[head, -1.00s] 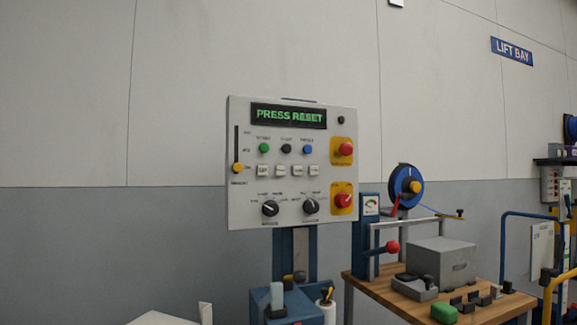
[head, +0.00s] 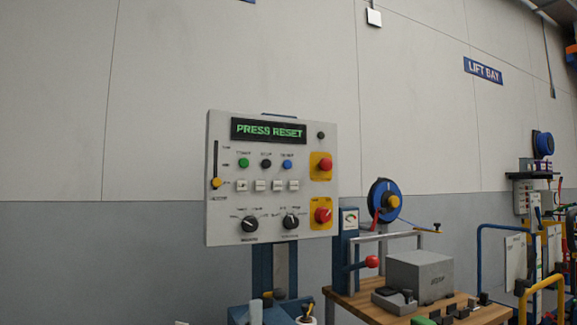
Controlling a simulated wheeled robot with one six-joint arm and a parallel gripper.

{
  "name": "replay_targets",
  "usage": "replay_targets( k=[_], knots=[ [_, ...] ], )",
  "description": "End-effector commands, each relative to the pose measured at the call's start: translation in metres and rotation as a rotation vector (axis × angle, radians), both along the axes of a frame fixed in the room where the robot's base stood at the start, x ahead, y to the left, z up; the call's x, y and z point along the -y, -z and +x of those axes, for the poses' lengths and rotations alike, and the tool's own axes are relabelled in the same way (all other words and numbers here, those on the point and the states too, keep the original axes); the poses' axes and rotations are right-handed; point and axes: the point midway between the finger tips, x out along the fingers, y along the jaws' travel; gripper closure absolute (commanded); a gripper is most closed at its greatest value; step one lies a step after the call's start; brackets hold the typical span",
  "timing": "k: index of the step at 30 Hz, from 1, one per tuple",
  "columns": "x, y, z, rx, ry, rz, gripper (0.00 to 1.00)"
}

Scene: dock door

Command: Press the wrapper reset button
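The wrapper control panel (head: 220,210) is a pale upright board on a blue column. Its screen (head: 268,131) reads "PRESS RESET" in green. Below it sit a green button (head: 243,163), a black button (head: 266,164) and a blue button (head: 288,164); their small labels are too blurred to read, so I cannot tell which is the reset. Several white square buttons (head: 260,186) run beneath. Two red buttons on yellow plates, an upper one (head: 325,164) and a lower one (head: 323,215), are at the right. My gripper is not in view.
Two black knobs and a yellow-tipped slider (head: 216,183) are also on the panel. Blue and yellow rails stand at the far right. The wall left is bare.

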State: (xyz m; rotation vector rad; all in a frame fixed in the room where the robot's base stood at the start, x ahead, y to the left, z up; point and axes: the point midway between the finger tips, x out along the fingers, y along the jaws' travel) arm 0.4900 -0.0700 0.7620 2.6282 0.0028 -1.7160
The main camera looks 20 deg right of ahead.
Motion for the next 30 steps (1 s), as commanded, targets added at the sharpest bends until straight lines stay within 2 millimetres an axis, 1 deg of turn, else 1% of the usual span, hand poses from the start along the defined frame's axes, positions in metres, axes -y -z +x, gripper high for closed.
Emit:
replay_targets(
  k=[1,2,3,4,30],
  knots=[
    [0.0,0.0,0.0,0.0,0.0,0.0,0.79],
    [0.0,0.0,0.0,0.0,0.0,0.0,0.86],
    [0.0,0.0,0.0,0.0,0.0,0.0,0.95],
    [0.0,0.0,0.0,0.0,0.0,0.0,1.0],
    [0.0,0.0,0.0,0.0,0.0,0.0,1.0]
  ],
)
